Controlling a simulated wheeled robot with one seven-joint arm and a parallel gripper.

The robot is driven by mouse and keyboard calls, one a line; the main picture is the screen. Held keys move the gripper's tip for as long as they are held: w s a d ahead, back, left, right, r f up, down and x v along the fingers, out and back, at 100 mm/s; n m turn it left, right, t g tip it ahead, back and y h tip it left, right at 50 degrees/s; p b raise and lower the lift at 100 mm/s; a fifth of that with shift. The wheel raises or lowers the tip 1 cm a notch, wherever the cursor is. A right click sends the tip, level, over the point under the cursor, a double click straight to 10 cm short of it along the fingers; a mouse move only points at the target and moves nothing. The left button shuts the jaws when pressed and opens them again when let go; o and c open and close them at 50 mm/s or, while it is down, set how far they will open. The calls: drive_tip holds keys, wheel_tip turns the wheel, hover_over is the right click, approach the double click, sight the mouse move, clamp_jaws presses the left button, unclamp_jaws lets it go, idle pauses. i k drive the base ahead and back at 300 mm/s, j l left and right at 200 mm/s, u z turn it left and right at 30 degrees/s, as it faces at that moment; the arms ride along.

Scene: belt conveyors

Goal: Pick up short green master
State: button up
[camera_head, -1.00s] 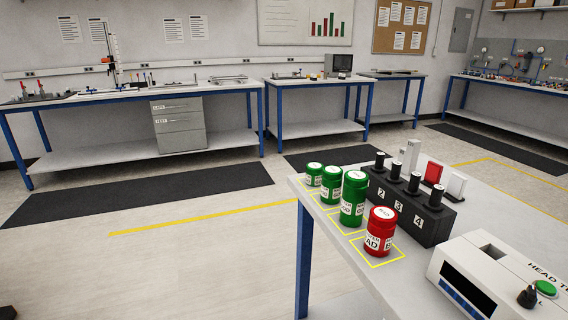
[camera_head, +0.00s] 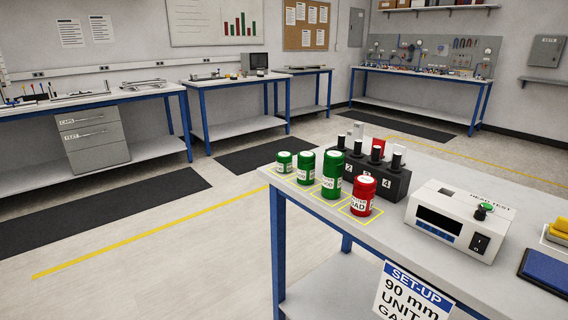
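Several capped cylinders stand upright in a row along the left edge of the near table. The shortest green master (camera_head: 284,162) is at the far left end of the row. A somewhat taller green master (camera_head: 305,167) stands beside it, then the tallest green master (camera_head: 331,174). A red master (camera_head: 363,194) stands at the near right end, inside a yellow outlined square. My gripper is not in view.
The near table (camera_head: 430,174) also holds a black numbered block (camera_head: 392,183) with dark plugs behind the masters. A white tester box (camera_head: 459,222) stands to its right, and a blue pad (camera_head: 546,269) lies at the right edge. Open floor (camera_head: 150,277) lies left of the table.

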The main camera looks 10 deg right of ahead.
sight(284, 159)
drive_tip(key=i+j, duration=0.55)
drive_tip(key=j, duration=0.15)
drive_tip(key=i+j, duration=0.6)
drive_tip(key=i+j+u, duration=0.1)
drive_tip(key=i+j, duration=0.45)
drive_tip(key=i, duration=0.25)
drive_tip(key=i+l, duration=0.15)
